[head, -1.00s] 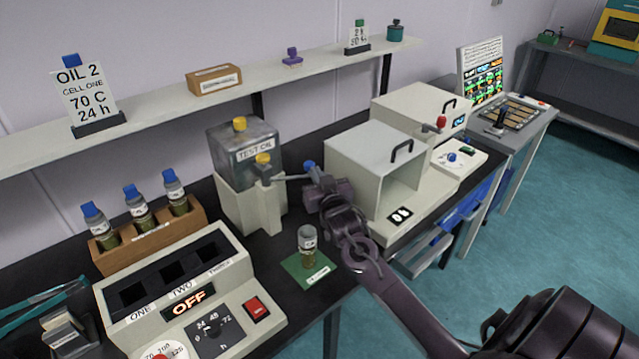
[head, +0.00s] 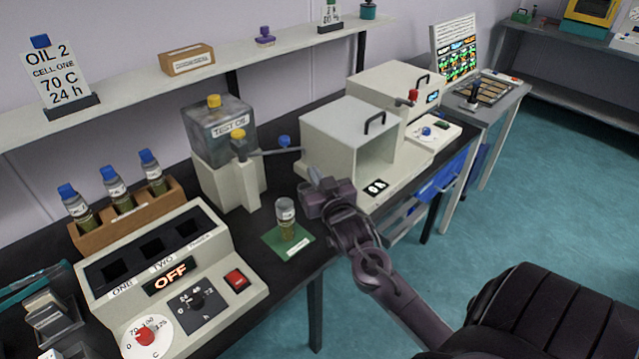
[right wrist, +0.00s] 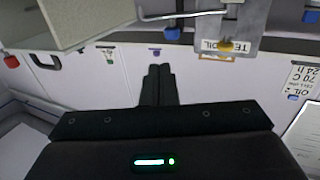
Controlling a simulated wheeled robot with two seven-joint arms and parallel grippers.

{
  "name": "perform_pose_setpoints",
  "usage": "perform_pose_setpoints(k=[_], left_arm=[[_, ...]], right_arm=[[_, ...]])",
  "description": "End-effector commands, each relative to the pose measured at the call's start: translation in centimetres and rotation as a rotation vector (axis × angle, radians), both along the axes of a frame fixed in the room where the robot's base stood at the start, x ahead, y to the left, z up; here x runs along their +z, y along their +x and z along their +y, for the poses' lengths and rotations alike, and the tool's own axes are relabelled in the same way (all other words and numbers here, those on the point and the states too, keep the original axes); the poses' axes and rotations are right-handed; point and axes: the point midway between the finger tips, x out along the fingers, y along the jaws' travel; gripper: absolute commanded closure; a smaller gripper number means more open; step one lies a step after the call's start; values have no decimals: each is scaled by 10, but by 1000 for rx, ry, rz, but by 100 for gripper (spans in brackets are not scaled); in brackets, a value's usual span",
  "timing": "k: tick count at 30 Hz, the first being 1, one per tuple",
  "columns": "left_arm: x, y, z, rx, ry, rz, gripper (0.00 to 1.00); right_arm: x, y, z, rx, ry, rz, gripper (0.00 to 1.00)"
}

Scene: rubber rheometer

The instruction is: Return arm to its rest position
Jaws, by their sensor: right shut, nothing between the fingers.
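My right gripper (head: 314,182) is in the head view, between the oil dispenser and the open-fronted white box, behind the vial on the green mat. Its fingers are together with nothing between them; they also show shut in the right wrist view (right wrist: 158,84). The grey TEST OIL tank (head: 222,130) sits on a pale stand. Its lever with a blue knob (head: 284,141) points right, apart from my fingertips. A vial (head: 286,217) without a blue cap stands upright on the green mat (head: 270,240). My left gripper is in neither current view.
The heater block (head: 222,290) reads OFF at front left. A wooden rack (head: 90,236) holds vials with blue caps. The white box (head: 335,120) and another machine stand to the right. A shelf (head: 130,90) runs along the wall. The floor at right is clear.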

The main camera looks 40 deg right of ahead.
Motion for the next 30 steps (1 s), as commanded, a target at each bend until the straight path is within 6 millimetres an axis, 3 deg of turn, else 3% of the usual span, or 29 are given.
perform_pose_setpoints(k=[6,13,16,20,24,30], left_arm=[[-6,-14,0,0,1,19,38],[-6,-20,0,1,1,28,38],[-6,-19,0,1,1,28,38],[-6,-19,0,1,1,27,38],[-6,-18,0,1,1,26,38],[-6,-17,0,1,0,25,38]], right_arm=[[-1,-16,2,-1,0,1,100],[-1,-17,4,0,2,6,100],[-10,-20,15,12,15,62,100],[-42,-37,52,57,55,270,100],[-80,-78,107,141,87,585,100],[-103,-135,154,238,88,888,100]])
